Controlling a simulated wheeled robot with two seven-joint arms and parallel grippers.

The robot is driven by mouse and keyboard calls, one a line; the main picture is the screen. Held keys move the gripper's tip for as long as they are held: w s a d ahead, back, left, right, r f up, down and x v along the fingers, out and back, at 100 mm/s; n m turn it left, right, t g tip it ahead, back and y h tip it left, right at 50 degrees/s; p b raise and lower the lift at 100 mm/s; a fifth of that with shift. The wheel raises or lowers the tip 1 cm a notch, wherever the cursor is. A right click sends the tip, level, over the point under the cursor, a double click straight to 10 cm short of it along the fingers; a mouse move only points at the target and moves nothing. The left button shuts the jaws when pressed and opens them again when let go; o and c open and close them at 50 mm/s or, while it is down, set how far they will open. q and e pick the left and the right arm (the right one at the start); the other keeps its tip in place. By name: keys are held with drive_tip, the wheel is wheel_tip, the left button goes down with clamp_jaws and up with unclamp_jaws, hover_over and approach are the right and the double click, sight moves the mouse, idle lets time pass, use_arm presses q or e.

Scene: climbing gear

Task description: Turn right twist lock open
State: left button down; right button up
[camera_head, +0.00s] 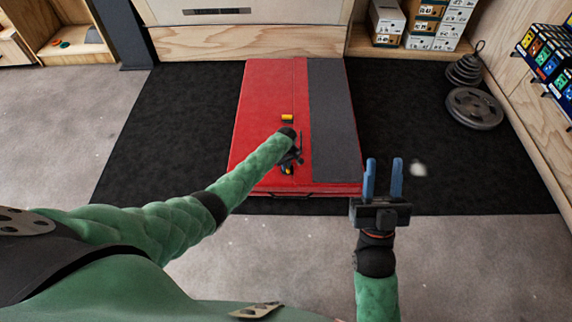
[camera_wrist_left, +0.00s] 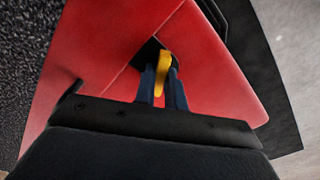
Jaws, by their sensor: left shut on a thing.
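A red pad with a grey strip (camera_head: 332,110) lies on the black mat. In the left wrist view, the blue fingers of my left gripper (camera_wrist_left: 162,82) are shut on a yellow twist lock handle (camera_wrist_left: 162,65), which has a dark base on the red surface. My right gripper (camera_head: 383,180) is open and empty, pointing forward near the pad's front right corner.
Black weight plates (camera_head: 474,108) lie on the mat at the right. Boxes (camera_head: 425,22) stand on shelving at the back right. A small white blurred thing (camera_head: 418,169) shows beside my right gripper. The black mat (camera_head: 165,130) left of the pad is clear.

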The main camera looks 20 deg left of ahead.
use_arm(q)
drive_tip(key=shift+n+p, duration=1.3)
drive_tip(key=shift+n, duration=0.1)
use_arm(e)
drive_tip(key=w+a+f+g+h, duration=0.15)
drive_tip(key=f+g, duration=0.35)
drive_tip(key=f, duration=0.9)
drive_tip(key=w+a+f+g+h, duration=0.15)
drive_tip(key=f+g, duration=0.45)
drive_tip(key=f, duration=0.8)
use_arm(q)
drive_tip(key=shift+n+p, duration=0.65)
drive_tip(key=shift+n, duration=0.25)
drive_tip(key=shift+n+p, duration=0.55)
drive_tip(key=shift+n, duration=1.25)
drive_tip(key=shift+n+p, duration=0.6)
drive_tip(key=shift+n, duration=1.2)
use_arm(e)
drive_tip(key=s+d+f+g, duration=0.1)
drive_tip(key=s+f+g, duration=0.3)
drive_tip(key=s+f, duration=0.3)
drive_tip(key=s+d+f+g+h, duration=0.1)
drive_tip(key=s+f+g, duration=0.4)
drive_tip(key=f, duration=1)
drive_tip(key=shift+s+f+m, duration=0.3)
drive_tip(key=shift+s+m, duration=0.1)
drive_tip(key=shift+s, duration=0.55)
